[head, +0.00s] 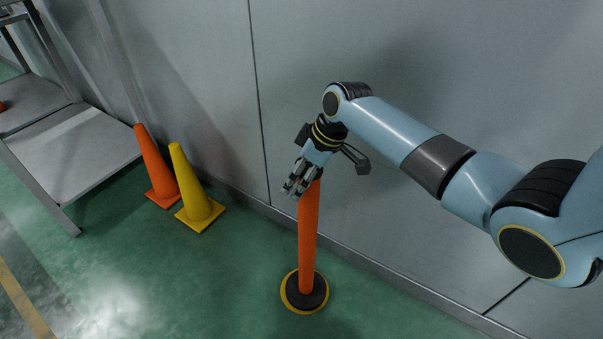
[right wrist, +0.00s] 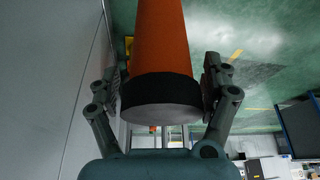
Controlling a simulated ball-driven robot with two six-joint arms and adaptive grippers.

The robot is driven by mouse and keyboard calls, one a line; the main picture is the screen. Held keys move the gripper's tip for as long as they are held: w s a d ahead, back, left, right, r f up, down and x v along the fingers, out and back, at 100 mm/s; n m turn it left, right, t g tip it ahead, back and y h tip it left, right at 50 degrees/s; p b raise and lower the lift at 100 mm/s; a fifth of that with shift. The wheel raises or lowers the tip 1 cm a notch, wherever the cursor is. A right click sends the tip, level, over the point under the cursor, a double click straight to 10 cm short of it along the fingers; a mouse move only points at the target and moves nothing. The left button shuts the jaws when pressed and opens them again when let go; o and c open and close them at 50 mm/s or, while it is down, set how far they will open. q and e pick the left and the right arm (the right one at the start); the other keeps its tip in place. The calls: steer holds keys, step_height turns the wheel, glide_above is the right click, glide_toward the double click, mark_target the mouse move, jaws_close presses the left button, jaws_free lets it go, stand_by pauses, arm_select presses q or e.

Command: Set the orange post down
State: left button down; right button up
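The orange post (head: 308,238) is upright near the wall in the head view. Its round black base (head: 318,297) is over a yellow ring (head: 287,303) on the floor; I cannot tell whether it touches. My right gripper (head: 297,188) is at the post's top, which it partly hides. In the right wrist view, the orange post (right wrist: 162,38) runs away from the camera, its black-capped end between the two fingers of my right gripper (right wrist: 161,92). The finger pads press close on both sides of the cap. My left gripper is not in view.
An orange cone (head: 154,168) and a yellow cone (head: 194,192) stand left of the post. A grey metal shelf (head: 75,150) is farther left. The grey wall (head: 430,60) is close behind the post. The green floor in front is clear.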

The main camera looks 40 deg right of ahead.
steer(key=shift+r, duration=0.1)
steer(key=p+v, duration=0.4)
steer(key=v, duration=0.6)
steer(key=shift+d+r, duration=0.1)
steer(key=shift+r, duration=0.2)
steer(key=shift+s+d+r, duration=0.1)
steer(key=shift+s+r, duration=0.25)
steer(key=shift+r, duration=0.2)
steer(key=s+d+f+m+g+h, duration=0.1)
steer(key=s+f+m, duration=0.2)
steer(key=s+f, duration=0.7)
steer(key=s+d+f+m+g+h, duration=0.15)
steer(key=s+f, duration=0.55)
steer(key=f, duration=0.8)
steer(key=s+a+f, duration=0.1)
steer(key=s+f, duration=0.2)
steer(key=s, duration=0.6)
steer(key=s+a+f+m, duration=0.1)
steer(key=s+f, duration=0.3)
steer(key=s, duration=0.6)
steer(key=s+a+f+m, duration=0.1)
steer(key=s+a+f, duration=0.1)
steer(key=s, duration=0.8)
steer(key=shift+f+g+h, duration=0.35)
steer(key=shift+f+h, duration=0.1)
steer(key=shift+f, duration=0.45)
